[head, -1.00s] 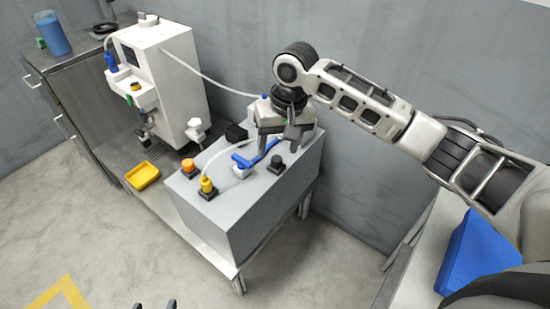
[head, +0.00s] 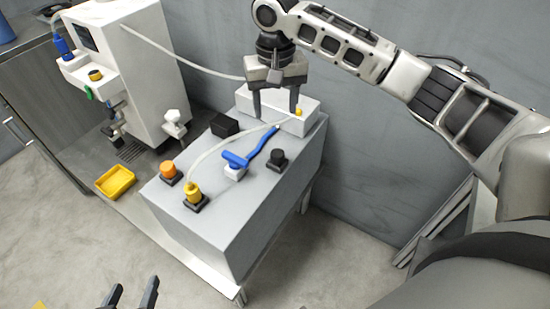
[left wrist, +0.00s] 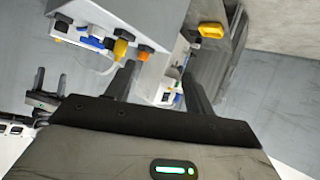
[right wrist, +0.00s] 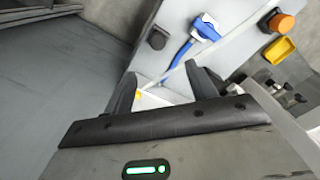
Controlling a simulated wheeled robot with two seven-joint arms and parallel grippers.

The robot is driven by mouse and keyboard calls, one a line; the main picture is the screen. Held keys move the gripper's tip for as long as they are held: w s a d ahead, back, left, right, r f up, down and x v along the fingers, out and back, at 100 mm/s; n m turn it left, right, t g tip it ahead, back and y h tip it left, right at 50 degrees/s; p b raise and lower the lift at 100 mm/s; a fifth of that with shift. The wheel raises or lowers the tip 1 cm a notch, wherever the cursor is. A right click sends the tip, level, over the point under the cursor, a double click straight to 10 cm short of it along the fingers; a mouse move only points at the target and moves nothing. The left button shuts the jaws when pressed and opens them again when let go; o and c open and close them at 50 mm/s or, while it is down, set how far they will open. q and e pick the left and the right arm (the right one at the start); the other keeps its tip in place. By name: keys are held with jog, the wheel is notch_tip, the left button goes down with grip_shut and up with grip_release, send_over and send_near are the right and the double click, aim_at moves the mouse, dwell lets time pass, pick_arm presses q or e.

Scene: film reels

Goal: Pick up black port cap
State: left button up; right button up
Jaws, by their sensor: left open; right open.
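The black port cap (head: 278,158) sits upright on a dark square base on top of the grey box (head: 215,230), near its right edge. It also shows in the right wrist view (right wrist: 157,38), beyond the fingertips. My right gripper (head: 275,108) is open, fingers pointing down, above the back end of the box and behind the cap, apart from it. Its fingers overlap a white block in the head view; I cannot tell if they touch it. My left gripper (head: 131,294) is open and empty at the bottom edge, well away from the box.
On the box are an orange cap (head: 168,170), a yellow connector (head: 194,192) with a white hose, a blue-handled valve (head: 236,168), a black block (head: 224,125) and the white block (head: 302,117). A white machine (head: 125,70) and yellow tray (head: 116,182) stand left.

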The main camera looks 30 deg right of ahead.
jog(key=b, duration=0.2)
send_over(277, 153)
jog(key=f, duration=0.9)
jog(key=shift+s+a, duration=0.1)
jog(key=shift+a, duration=0.1)
jog(key=f, duration=0.3)
jog(key=f+b, duration=0.1)
jog(key=shift+d+f, duration=0.3)
jog(key=shift+f, duration=0.4)
jog(key=shift+c, duration=0.4)
jog(key=c, duration=1)
